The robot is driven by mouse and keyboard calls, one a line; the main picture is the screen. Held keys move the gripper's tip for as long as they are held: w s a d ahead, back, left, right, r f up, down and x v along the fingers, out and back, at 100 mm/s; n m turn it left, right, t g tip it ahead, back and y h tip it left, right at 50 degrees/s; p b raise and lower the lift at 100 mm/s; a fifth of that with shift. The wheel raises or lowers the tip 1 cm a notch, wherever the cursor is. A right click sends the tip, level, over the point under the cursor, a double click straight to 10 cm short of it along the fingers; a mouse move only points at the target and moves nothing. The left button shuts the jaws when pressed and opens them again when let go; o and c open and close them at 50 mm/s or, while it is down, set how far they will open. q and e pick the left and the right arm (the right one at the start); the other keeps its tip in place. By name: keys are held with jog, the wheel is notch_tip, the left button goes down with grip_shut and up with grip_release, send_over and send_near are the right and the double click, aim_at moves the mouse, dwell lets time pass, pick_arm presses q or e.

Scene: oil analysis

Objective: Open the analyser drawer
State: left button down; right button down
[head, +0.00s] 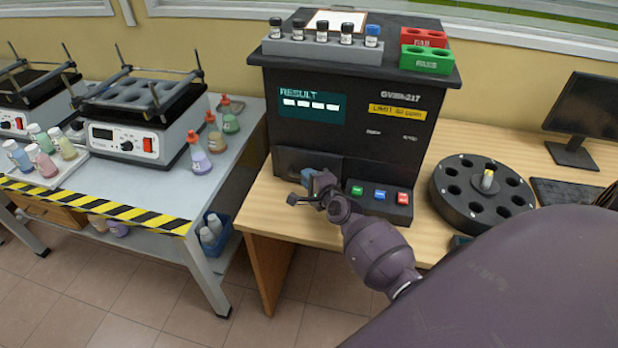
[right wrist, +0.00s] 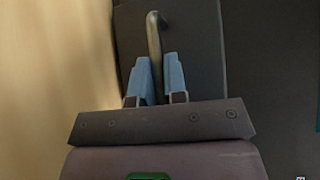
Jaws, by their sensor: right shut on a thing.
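The analyser (head: 350,130) is a black box on the wooden table with a lit "RESULT" display. Its drawer (head: 300,160) is the dark front panel low on the left side; I cannot tell for certain whether it stands out from the body. My right gripper (head: 312,180) is at this panel. In the right wrist view, the blue fingers of the gripper (right wrist: 158,80) are on both sides of the drawer handle (right wrist: 153,36), a dark bar, and are shut on it. In the head view the gripper mostly hides the handle. My left gripper is not in view.
Green, blue and red buttons (head: 380,195) sit just right of the gripper. A black round carousel (head: 450,207) stands further right. Vials (head: 322,31) and red and green racks (head: 425,59) stand on the analyser. Floor (head: 320,300) is free before the table.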

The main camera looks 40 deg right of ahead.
jog(key=s+a+p, duration=0.1)
jog(key=a, duration=0.1)
jog(key=s+a+p, duration=0.1)
jog(key=s+a, duration=0.1)
jog(key=shift+s+r, duration=0.15)
jog(key=shift+r, duration=0.05)
jog(key=s+a+p, duration=0.1)
jog(key=s+a, duration=0.2)
jog(key=s+a+p, duration=0.1)
jog(key=s+a, duration=0.2)
jog(key=shift+a+f, duration=0.15)
jog(key=shift+a, duration=0.25)
jog(key=shift+s+a, duration=0.1)
jog(key=shift+a, duration=0.1)
jog(key=c, duration=1.2)
grip_release()
jog(key=shift+o, duration=0.2)
